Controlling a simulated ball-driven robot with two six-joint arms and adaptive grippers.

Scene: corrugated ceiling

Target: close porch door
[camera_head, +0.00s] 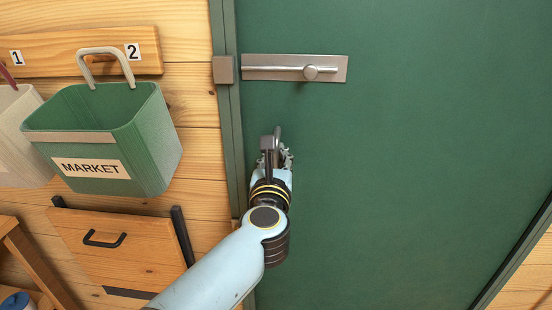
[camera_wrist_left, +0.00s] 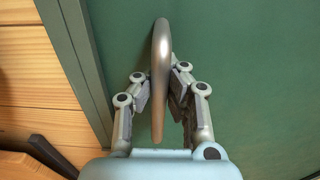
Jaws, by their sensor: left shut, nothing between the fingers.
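The green porch door (camera_head: 400,150) fills the middle and right of the head view. Its left edge lies along the green frame (camera_head: 230,140); I cannot tell whether a small gap remains. A metal slide bolt (camera_head: 295,68) is mounted on the door, level with a keeper block (camera_head: 225,70) on the frame. My left gripper (camera_head: 275,158) is at the door below the bolt. Contact with the handle is unclear. My right gripper is out of view.
On the wooden wall at left, a green MARKET basket (camera_head: 155,140) hangs from a numbered board (camera_head: 80,50), beside a pale basket (camera_head: 20,130). Below is a wooden panel with a black handle (camera_head: 104,239). The door surface right of my arm is clear.

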